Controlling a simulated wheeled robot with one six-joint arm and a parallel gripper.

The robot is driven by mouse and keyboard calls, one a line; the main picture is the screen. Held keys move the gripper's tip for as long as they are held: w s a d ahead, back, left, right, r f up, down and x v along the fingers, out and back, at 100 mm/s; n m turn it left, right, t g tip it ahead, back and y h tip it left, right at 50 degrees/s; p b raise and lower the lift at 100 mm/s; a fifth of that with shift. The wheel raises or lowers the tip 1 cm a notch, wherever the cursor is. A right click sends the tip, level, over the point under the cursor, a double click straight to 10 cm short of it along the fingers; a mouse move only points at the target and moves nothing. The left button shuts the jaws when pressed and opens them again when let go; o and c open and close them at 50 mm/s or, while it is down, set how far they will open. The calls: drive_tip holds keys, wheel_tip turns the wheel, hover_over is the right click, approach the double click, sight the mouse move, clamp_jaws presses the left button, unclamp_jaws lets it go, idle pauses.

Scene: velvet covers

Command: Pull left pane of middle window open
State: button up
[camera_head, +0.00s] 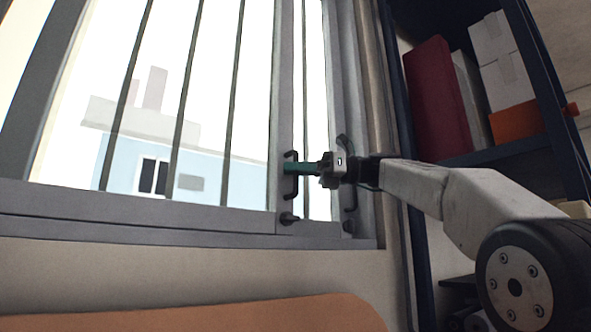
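The left pane (283,100) of the window has a grey frame, and its right upright carries a dark, upright bar handle (290,178). My gripper (293,168) reaches in from the right, and its teal fingertips are at this handle, seeming to overlap or touch it. The fingers show edge-on, so I cannot tell whether they are closed around the handle. A second dark handle (350,200) is on the upright to the right, partly behind my gripper and wrist. A narrow bright strip shows between the two uprights.
Dark vertical bars (182,100) stand outside the glass, with a pale blue building (150,165) beyond. A dark shelf unit (500,150) with boxes and a red binder-like object (436,98) stands close on the right, behind my arm. An orange-brown surface (220,315) lies below the sill.

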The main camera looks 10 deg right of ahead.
drive_tip(key=d, duration=0.7)
drive_tip(key=shift+s+d, duration=0.35)
drive_tip(key=s+a+f+n+t+h, duration=0.1)
drive_tip(key=s+f+n+h, duration=0.25)
drive_tip(key=s+f, duration=0.6)
drive_tip(key=s+a+f+n+t+h, duration=0.1)
drive_tip(key=s+f+n+h, duration=0.3)
drive_tip(key=f, duration=1)
drive_tip(key=s+d+f+n+h, duration=0.3)
drive_tip(key=s+f, duration=0.4)
drive_tip(key=f, duration=0.3)
drive_tip(key=s+d+f+n+g+h, duration=0.1)
drive_tip(key=s+d+f+n+h, duration=0.3)
drive_tip(key=s+f, duration=0.4)
drive_tip(key=s+d+f+n+g+h, duration=0.1)
drive_tip(key=s+d+f+n+h, duration=0.2)
drive_tip(key=s+f, duration=0.4)
wheel_tip(320, 180, down, 6)
drive_tip(key=shift+s+d+r+n, duration=0.3)
drive_tip(key=shift+s+n, duration=0.1)
drive_tip(key=shift+n, duration=0.45)
drive_tip(key=shift+h, duration=0.25)
